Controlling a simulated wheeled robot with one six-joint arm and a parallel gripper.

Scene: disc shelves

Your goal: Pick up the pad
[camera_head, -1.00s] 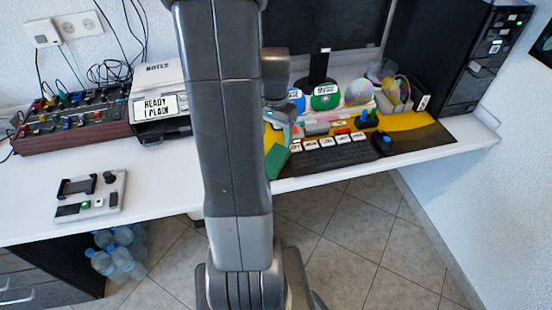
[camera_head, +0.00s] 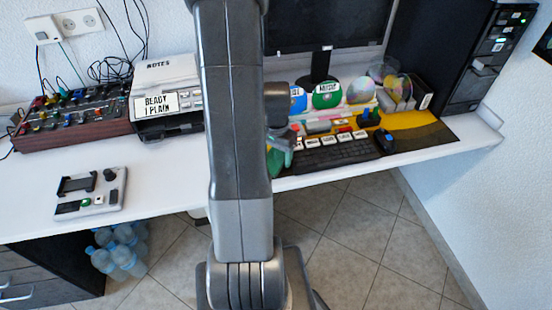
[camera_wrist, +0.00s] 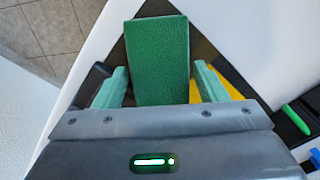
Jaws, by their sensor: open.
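The pad is a green, textured rectangular block (camera_wrist: 158,58). In the wrist view it lies between the two pale green fingers of my gripper (camera_wrist: 158,88), with a gap showing on each side at the fingertips. My gripper is open around it. Its near end is hidden by the gripper body. In the head view, my gripper (camera_head: 280,150) is at the front edge of the desk, left of the keyboard, and my arm hides most of it. The pad cannot be told apart there.
A black keyboard (camera_head: 336,157) and a mouse (camera_head: 384,141) lie right of my gripper on a yellow and dark mat (camera_head: 430,130). Discs (camera_head: 327,94) stand behind.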

